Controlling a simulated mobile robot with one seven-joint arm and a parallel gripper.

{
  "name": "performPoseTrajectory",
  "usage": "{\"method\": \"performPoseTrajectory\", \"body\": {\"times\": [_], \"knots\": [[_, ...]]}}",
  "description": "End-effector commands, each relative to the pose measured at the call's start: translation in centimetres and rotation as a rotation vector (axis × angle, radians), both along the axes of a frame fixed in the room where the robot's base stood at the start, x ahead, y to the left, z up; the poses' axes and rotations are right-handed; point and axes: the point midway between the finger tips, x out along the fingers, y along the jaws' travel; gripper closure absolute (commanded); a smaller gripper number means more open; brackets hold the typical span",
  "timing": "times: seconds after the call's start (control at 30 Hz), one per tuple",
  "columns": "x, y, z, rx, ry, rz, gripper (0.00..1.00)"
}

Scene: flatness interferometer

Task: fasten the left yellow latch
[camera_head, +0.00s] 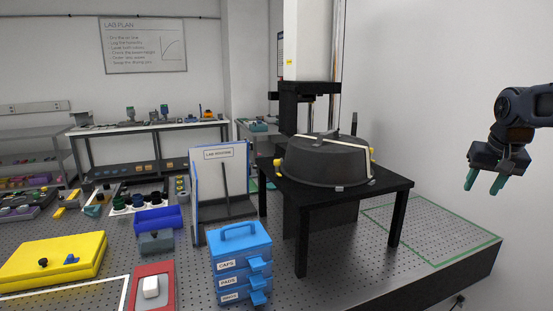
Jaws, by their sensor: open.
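A dark round lid or chamber (325,172) sits on a black stand (392,190) under a tall column instrument. A small yellow latch (277,163) shows at its left edge, partly against the dark side. Another yellow piece (372,178) shows at its right edge. At this size I cannot tell whether either latch is fastened. My gripper (483,182) hangs at the far right, well apart from the chamber, its two green fingers pointing down. It is open, with nothing between its fingers.
A blue drawer box (240,254) stands in front of the black stand, with a framed lab routine board (218,185) behind it. A yellow case (52,260) lies at the left. The green-outlined area (432,225) on the perforated table is clear.

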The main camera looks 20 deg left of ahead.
Motion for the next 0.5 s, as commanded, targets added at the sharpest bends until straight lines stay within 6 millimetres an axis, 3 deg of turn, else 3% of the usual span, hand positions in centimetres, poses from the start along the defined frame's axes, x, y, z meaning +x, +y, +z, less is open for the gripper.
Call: {"method": "performPoseTrajectory", "body": {"times": [0.2,0.5], "knots": [[5.4,6.3,3.2,0.006,0.026,0.01,0.55],[10.9,17.2,6.2,-0.002,0.046,0.005,0.55]]}}
